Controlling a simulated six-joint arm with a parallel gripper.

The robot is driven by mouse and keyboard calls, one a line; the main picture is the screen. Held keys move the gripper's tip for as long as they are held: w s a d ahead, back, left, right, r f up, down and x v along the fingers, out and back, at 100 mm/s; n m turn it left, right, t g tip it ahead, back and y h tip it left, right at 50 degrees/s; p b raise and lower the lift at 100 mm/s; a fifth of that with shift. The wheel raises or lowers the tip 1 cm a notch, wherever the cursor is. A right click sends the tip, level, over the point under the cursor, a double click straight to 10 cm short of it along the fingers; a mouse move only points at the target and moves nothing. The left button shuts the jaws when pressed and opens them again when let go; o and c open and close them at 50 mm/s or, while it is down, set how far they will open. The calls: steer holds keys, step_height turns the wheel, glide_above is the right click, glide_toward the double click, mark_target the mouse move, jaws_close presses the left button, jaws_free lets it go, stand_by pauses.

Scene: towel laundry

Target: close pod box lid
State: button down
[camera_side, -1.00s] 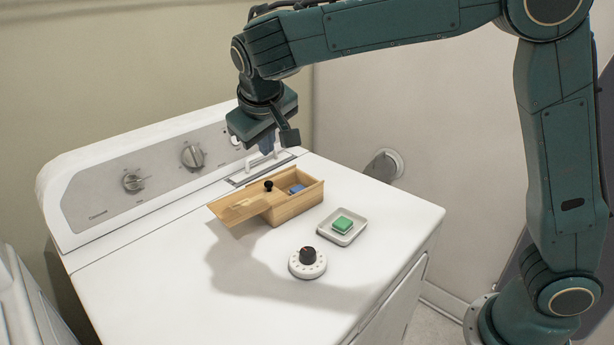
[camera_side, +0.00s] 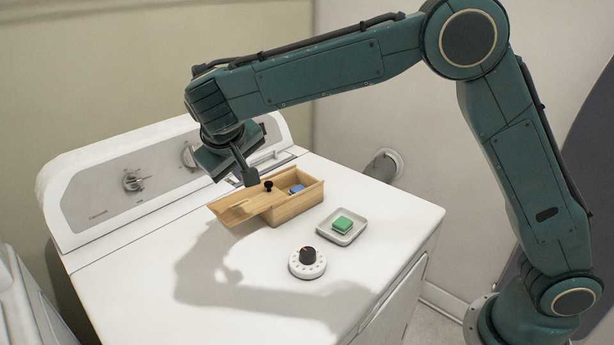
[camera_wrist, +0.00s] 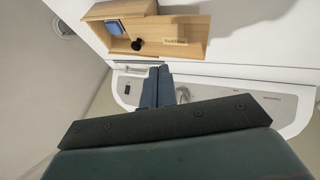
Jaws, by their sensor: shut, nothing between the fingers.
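The wooden pod box (camera_side: 297,204) sits on the white machine top, partly open. Its sliding wooden lid (camera_side: 238,209) sticks out to the left and tilts down a little at its outer end. A black knob (camera_side: 268,185) stands on the lid's inner end. A blue pod (camera_side: 296,189) lies in the open right part of the box. In the wrist view the box shows at the top, with the lid (camera_wrist: 180,38), the knob (camera_wrist: 137,44) and the blue pod (camera_wrist: 115,27). My gripper (camera_side: 250,180) is shut and empty, just left of and above the knob, apparently apart from it.
A grey-white dish (camera_side: 342,238) with a green block (camera_side: 342,224) stands right of the box. A white dial with a black knob (camera_side: 307,263) stands in front. The control panel (camera_side: 130,185) rises behind. The machine top at front left is clear.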

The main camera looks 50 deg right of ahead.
glide_toward(264, 191)
steer(key=a+f, duration=0.1)
steer(key=w+a+f, duration=0.1)
steer(key=f, duration=0.1)
steer(key=shift+w+a, duration=0.2)
steer(key=d, duration=0.2)
steer(key=shift+w+d+f, duration=0.15)
steer(key=shift+d+f, duration=0.15)
steer(key=shift+d, duration=0.1)
steer(key=shift+d+f, duration=0.15)
steer(key=shift+d, duration=0.45)
steer(key=shift+d, duration=0.1)
steer(key=d, duration=0.7)
steer(key=s+d, duration=0.1)
steer(key=d, duration=0.3)
steer(key=shift+s, duration=0.1)
steer(key=shift+d, duration=0.1)
